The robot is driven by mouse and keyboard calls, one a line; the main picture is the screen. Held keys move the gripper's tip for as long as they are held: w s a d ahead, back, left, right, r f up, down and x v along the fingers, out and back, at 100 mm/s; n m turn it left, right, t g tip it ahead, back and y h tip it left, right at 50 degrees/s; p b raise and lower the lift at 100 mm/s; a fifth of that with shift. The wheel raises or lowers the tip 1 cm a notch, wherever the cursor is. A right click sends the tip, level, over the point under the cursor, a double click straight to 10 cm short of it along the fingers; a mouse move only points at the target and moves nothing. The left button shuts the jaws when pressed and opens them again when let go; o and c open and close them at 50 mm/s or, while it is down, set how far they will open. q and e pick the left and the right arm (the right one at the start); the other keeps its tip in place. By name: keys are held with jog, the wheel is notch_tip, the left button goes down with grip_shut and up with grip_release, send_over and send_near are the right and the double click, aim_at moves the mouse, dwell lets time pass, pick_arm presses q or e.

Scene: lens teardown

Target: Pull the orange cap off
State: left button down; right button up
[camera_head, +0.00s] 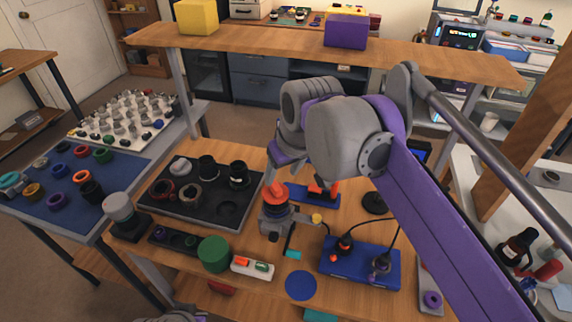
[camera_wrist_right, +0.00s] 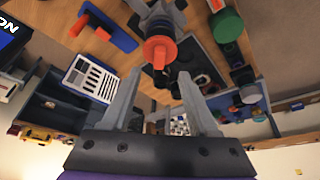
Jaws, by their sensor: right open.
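The orange cap (camera_head: 275,194) sits on top of an upright grey fixture (camera_head: 276,221) on the wooden workbench. It also shows in the right wrist view (camera_wrist_right: 160,48), at the upper middle, with the grey fixture (camera_wrist_right: 158,20) behind it. My right gripper (camera_head: 280,166) is just above and behind the cap in the head view, partly hidden by my own arm. In the right wrist view its two fingers (camera_wrist_right: 160,75) are spread apart and nothing is between them. The cap lies past the fingertips, apart from them as far as I can tell.
A black tray (camera_head: 160,205) with lens parts is left of the fixture. A green cylinder (camera_head: 214,254) and a white box with coloured buttons (camera_head: 252,268) stand in front. A blue base with cables (camera_head: 345,263) is to the right. A raised shelf (camera_head: 270,40) crosses behind.

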aim_at(277, 187)
jog(key=x, duration=0.7)
jog(key=shift+f+b, duration=0.2)
jog(key=shift+b, duration=0.15)
jog(key=shift+c, duration=0.3)
grip_shut()
jog(key=c, duration=0.6)
grip_release()
grip_shut()
jog(key=shift+r+p, duration=0.85)
jog(key=shift+r, duration=0.1)
jog(key=shift+r+p, duration=1.7)
jog(key=shift+r, duration=0.45)
